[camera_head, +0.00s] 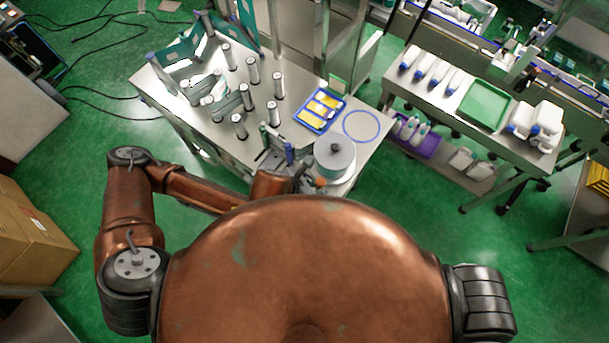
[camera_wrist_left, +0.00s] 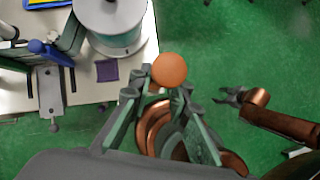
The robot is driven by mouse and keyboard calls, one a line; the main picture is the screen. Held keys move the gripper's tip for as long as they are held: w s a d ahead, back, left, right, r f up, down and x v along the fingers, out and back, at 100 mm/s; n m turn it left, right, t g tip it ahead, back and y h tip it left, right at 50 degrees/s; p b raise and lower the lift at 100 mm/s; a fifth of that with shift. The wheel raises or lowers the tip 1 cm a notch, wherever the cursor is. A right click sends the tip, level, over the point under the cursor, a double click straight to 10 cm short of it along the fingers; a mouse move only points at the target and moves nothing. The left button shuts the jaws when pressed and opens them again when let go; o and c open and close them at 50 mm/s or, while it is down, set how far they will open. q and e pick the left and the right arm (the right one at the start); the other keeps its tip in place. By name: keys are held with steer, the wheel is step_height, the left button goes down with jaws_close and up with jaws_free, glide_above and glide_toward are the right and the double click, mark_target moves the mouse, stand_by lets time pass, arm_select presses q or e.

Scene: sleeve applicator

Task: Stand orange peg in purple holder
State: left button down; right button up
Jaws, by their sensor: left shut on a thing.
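The orange peg (camera_wrist_left: 169,69) shows as a round end between the fingertips of my left gripper (camera_wrist_left: 165,84), which is shut on it. The peg is held over the green floor, just off the table edge. The purple holder (camera_wrist_left: 107,70) is a small square on the table, left of the peg in the left wrist view. In the head view a bit of the orange peg (camera_head: 321,182) shows by my left gripper (camera_head: 309,181); I cannot make out the holder there. My right gripper (camera_wrist_left: 232,97) shows at the right of the wrist view, its fingers apart and empty.
A spool-like machine (camera_wrist_left: 110,22) stands on the table beside the holder. A metal bracket with a blue knob (camera_wrist_left: 50,52) is left of it. The head view shows several upright cylinders, a blue tray (camera_head: 321,110) and a blue ring (camera_head: 361,126) further back.

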arm_select(q)
steer(key=w+a+f+p, duration=0.4)
steer(key=w+f, duration=0.7)
steer(key=f, duration=0.1)
steer(key=shift+w+a+f, duration=0.15)
steer(key=shift+w+f, duration=0.2)
steer(key=shift+w, duration=0.05)
steer(key=c, duration=2.1)
jaws_free()
steer(key=shift+f, duration=0.15)
steer(key=shift+o, duration=1.4)
steer(key=shift+w, duration=0.2)
steer(key=shift+r, duration=0.25)
